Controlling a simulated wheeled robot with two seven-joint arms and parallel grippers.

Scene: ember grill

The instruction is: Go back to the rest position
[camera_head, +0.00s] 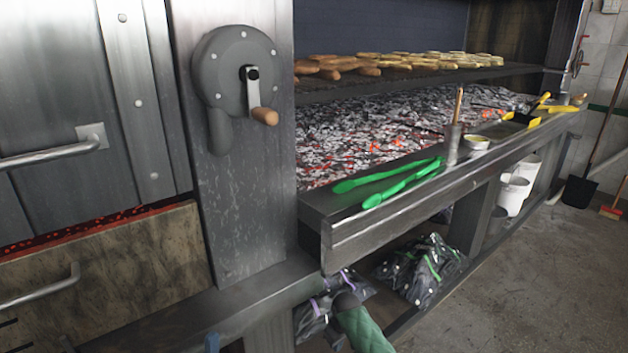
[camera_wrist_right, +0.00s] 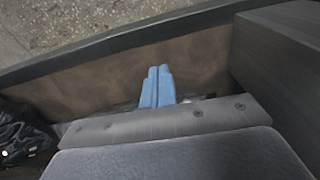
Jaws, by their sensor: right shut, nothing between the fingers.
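My right gripper (camera_wrist_right: 157,86) is shut and empty in the right wrist view, its two blue fingers side by side. Beyond the fingers is a brown surface under a dark edge. My left gripper is not in view.
The grill's front ledge (camera_head: 420,205) holds green tongs (camera_head: 385,183) and a metal cup (camera_head: 452,146). Glowing coals (camera_head: 370,135) lie behind.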

